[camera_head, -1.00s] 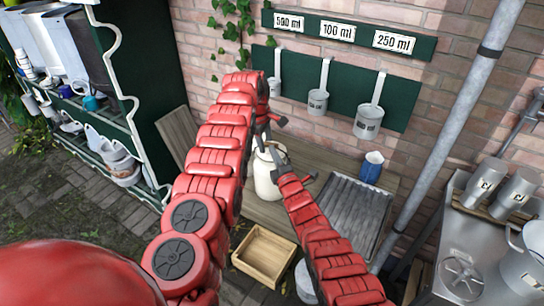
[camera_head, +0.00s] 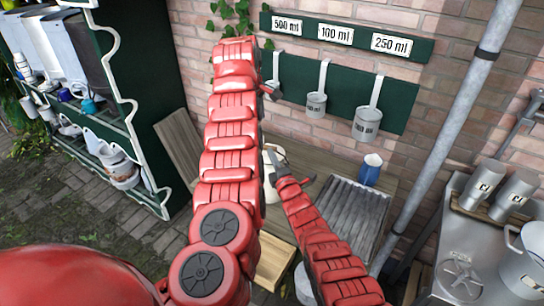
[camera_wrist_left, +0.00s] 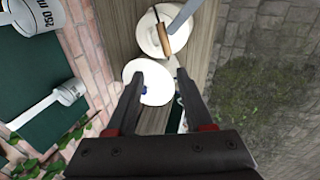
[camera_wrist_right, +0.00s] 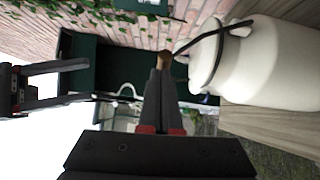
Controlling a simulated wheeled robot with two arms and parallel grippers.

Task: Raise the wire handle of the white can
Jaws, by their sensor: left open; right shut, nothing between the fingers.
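The white can (camera_wrist_right: 278,62) stands on the wooden bench, mostly hidden behind my left arm in the head view. Its dark wire handle (camera_wrist_right: 212,36) rises from the shoulder to a brown wooden grip (camera_wrist_right: 165,59) beyond the can's mouth. The grip also shows over the can's round top in the left wrist view (camera_wrist_left: 163,34). My right gripper (camera_wrist_right: 161,72) is shut, its fingertips right at the grip; I cannot tell whether they touch. My left gripper (camera_wrist_left: 160,74) is open and empty, above the bench to the side of the can.
A white round thing with a blue spot (camera_wrist_left: 148,82) lies below my left fingers. A blue-white jug (camera_head: 371,169) and a ribbed grey tray (camera_head: 350,215) are right of the can. Measuring ladles (camera_head: 317,103) hang behind. A wooden crate (camera_head: 273,262) stands in front.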

